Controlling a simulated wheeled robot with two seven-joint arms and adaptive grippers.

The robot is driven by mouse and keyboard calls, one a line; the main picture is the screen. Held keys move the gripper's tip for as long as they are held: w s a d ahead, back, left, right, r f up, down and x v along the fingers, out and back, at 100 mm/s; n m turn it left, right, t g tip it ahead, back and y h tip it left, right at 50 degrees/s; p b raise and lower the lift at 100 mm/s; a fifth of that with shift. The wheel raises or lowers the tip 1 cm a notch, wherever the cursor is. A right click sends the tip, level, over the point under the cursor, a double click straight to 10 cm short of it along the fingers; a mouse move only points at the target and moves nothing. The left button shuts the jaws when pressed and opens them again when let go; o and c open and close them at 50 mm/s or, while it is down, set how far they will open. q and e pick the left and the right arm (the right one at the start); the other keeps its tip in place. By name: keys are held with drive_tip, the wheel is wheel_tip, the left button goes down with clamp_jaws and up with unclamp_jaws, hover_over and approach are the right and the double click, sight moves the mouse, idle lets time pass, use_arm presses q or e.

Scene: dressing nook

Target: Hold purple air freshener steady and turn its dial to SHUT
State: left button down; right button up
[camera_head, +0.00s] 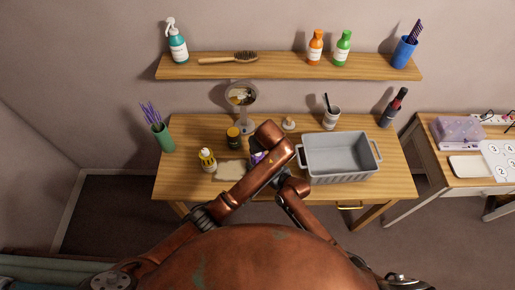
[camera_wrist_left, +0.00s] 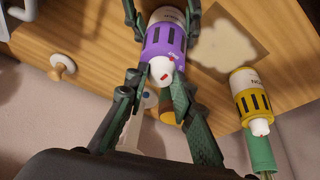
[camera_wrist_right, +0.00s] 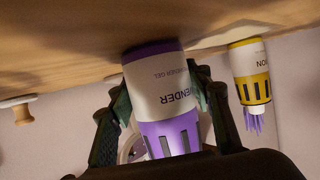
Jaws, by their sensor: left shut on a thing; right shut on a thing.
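The purple air freshener (camera_wrist_left: 163,42) has a white body, a slotted purple collar and a white top dial (camera_wrist_left: 164,68) with a red mark. In the head view the purple air freshener (camera_head: 257,157) is mostly hidden by my arms. My right gripper (camera_wrist_right: 160,85) is shut around its white body, which reads "LAVENDER" in the right wrist view. My left gripper (camera_wrist_left: 158,82) is shut at the white dial, one finger on each side. The bottle's base appears to be at the tabletop.
A dark jar (camera_head: 233,138), a mirror (camera_head: 240,95) and a wooden knob-like item (camera_head: 289,124) stand behind. A grey bin (camera_head: 340,157) fills the table's right side. The front left corner is clear.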

use_arm(q)
drive_tip(key=shift+a, duration=0.1)
idle(0.4)
drive_tip(key=c, duration=1.6)
unclamp_jaws()
